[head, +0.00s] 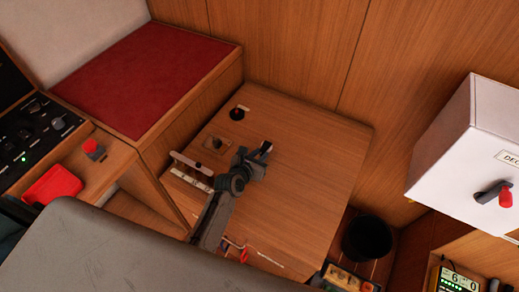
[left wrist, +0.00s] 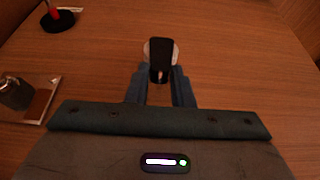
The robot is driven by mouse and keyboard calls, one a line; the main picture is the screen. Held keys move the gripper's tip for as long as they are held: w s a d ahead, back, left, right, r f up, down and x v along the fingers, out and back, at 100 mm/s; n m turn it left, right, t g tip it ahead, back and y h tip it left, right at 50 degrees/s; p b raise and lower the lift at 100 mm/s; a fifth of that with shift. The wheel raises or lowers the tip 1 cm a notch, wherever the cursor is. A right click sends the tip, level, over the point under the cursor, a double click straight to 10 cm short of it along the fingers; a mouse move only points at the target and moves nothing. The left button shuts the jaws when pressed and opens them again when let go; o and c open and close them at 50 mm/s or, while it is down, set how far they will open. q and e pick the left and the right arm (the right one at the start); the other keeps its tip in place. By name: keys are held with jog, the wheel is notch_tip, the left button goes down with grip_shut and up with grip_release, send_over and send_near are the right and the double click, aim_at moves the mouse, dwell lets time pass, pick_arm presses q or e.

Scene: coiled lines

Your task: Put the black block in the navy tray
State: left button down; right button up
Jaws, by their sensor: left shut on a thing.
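My left gripper (head: 262,152) reaches over the wooden table from the lower left and is shut. In the left wrist view its two fingers (left wrist: 160,72) close on the black block (left wrist: 160,58), a dark oblong piece with rounded ends. The block is held at the fingertips, with bare wood behind it. In the head view the block is too small to make out clearly at the gripper. I cannot make out a navy tray in either view. My right gripper is not in view.
A round black base (head: 237,113) and a small board with a dark knob (head: 215,143) stand left of the gripper. A pale rack (head: 191,171) lies by the table's left edge. The table's right side (head: 320,170) is clear. A black bin (head: 366,238) stands beyond it.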

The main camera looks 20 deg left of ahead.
pick_arm(q)
jog(key=s, duration=0.2)
jog(key=s+d+p, duration=0.1)
jog(key=s, duration=0.1)
jog(key=s+d+r+p, duration=0.1)
jog(key=s, duration=0.2)
jog(key=shift+s+d, duration=0.1)
send_over(258, 202)
jog(key=shift+r, duration=0.15)
jog(key=w+r, duration=0.8)
jog(key=r, duration=0.4)
jog(key=w+a+r+n+y+b, duration=0.1)
jog(key=a+r, duration=0.2)
jog(key=r, duration=0.4)
jog(key=w+a+r+n+y, duration=0.1)
jog(key=a+r, duration=0.2)
jog(key=r, duration=0.4)
jog(key=shift+w+a+r+y+b, duration=0.15)
jog(key=shift+a+y+b, duration=0.15)
jog(key=shift+a+b, duration=0.1)
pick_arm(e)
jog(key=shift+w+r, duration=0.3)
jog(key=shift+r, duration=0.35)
pick_arm(q)
jog(key=shift+d, duration=0.1)
